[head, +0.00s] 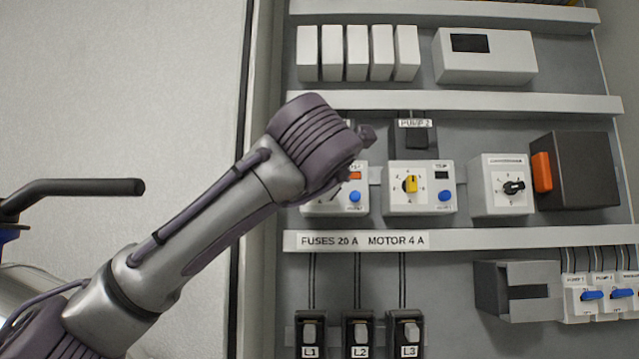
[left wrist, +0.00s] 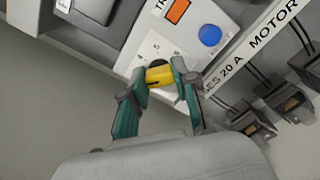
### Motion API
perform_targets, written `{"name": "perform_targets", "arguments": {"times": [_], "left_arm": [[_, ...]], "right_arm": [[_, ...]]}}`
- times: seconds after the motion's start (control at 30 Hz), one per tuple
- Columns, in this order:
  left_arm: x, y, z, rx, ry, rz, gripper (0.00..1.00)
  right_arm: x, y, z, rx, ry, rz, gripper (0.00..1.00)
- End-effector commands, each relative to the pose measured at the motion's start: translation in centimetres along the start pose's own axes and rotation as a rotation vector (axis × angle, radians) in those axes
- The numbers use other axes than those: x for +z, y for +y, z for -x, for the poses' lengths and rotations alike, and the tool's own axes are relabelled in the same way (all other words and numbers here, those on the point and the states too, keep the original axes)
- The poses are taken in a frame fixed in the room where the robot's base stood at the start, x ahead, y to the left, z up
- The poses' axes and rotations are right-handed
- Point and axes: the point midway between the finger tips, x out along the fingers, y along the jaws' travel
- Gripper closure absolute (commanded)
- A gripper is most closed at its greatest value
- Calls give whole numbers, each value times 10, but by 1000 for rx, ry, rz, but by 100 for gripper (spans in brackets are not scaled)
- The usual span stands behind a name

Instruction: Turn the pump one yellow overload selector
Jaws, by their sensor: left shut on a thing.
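The pump one overload relay (head: 318,208) is a white block in the cabinet's middle row, mostly hidden behind my left arm in the head view. In the left wrist view the relay (left wrist: 190,52) shows an orange part, a blue button (left wrist: 210,36) and its yellow selector (left wrist: 158,75). My left gripper (left wrist: 160,74) has its two green fingers on either side of the yellow selector and is shut on it. The left gripper's fingers are hidden in the head view. My right gripper is in neither view.
The pump two relay (head: 420,201) with its own yellow selector stands just right. A black rotary switch (head: 512,187) is further right. A labelled rail (head: 480,237) runs below, with fuse holders (head: 361,335) under it. The open door (head: 120,90) is at left.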

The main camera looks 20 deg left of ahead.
Motion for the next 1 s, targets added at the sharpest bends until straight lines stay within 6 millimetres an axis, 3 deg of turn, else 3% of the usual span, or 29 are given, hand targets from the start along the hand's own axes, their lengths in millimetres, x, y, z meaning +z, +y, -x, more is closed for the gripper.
{"name": "perform_targets", "arguments": {"times": [0.47, 1.0], "left_arm": [[0, 0, 0, 1, -1, -122, 100], [1, 1, 0, 2, -1, -583, 100]], "right_arm": [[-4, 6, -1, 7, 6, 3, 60], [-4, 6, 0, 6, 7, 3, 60]]}}
